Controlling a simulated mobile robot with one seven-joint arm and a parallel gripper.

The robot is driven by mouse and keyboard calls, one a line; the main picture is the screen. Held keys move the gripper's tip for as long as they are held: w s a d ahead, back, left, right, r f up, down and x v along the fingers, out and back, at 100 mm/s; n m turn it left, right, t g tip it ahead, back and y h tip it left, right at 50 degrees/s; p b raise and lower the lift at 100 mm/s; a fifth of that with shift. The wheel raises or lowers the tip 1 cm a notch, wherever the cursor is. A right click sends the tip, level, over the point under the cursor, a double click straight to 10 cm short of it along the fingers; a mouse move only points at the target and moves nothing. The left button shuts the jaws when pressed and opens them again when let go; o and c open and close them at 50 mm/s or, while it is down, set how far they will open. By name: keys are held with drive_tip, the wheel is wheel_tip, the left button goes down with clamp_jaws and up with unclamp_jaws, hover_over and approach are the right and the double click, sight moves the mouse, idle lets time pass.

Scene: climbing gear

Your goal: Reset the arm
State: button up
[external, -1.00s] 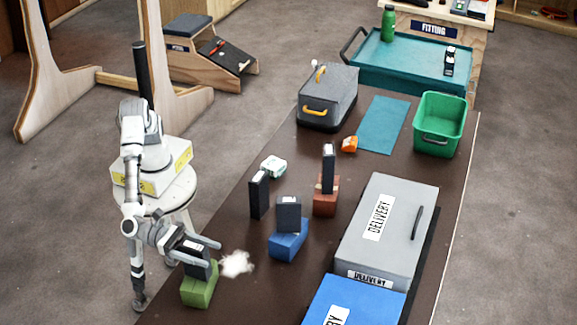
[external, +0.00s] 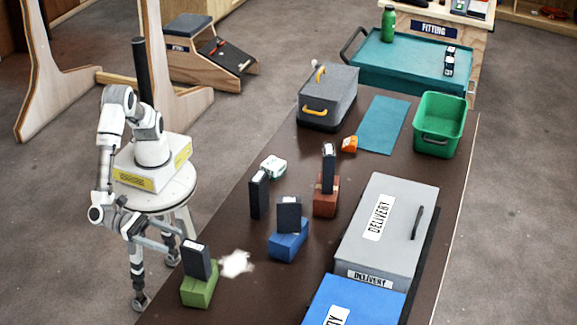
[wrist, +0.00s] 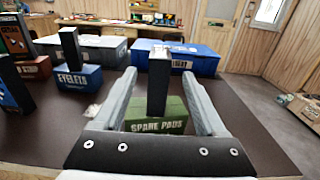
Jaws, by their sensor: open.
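My gripper (external: 165,237) is at the table's left edge in the external view, its fingers pointing right toward a dark upright block (external: 197,259) on a green box (external: 199,290). In the wrist view my gripper (wrist: 158,92) is open, with its two grey fingers wide apart. The dark block (wrist: 158,82) and the green box (wrist: 158,115), lettered "SPARE PADS", show between and beyond the fingers. The fingers hold nothing.
A blue box (external: 287,246) and a brown box (external: 325,205) each carry a dark block. Another dark block (external: 259,195) stands near the left edge. A white crumpled thing (external: 236,263) lies beside the green box. Large grey (external: 400,225) and blue (external: 365,300) delivery cases fill the right side.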

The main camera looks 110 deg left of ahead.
idle(0.4)
drive_tip(key=w+a+r+n+g+y+p, duration=0.1)
drive_tip(key=w+a+r+n+g+y, duration=0.2)
drive_tip(key=a, duration=0.6)
drive_tip(key=w+a+r+n+g+y, duration=0.1)
drive_tip(key=w+a+n+g, duration=0.2)
drive_tip(key=a, duration=0.7)
drive_tip(key=s+a+f+n+g+b, duration=0.1)
drive_tip(key=s+a+n+g+b, duration=0.2)
drive_tip(key=a+n, duration=1)
drive_tip(key=s+a+n+g+h+p, duration=0.2)
drive_tip(key=s+a+n+g+h, duration=0.15)
drive_tip(key=s+a+n, duration=1.45)
wheel_tip(320, 180, up, 16)
drive_tip(key=s+d+m+p, duration=0.1)
drive_tip(key=d+p, duration=0.1)
drive_tip(key=p, duration=1.4)
drive_tip(key=shift+p, duration=0.35)
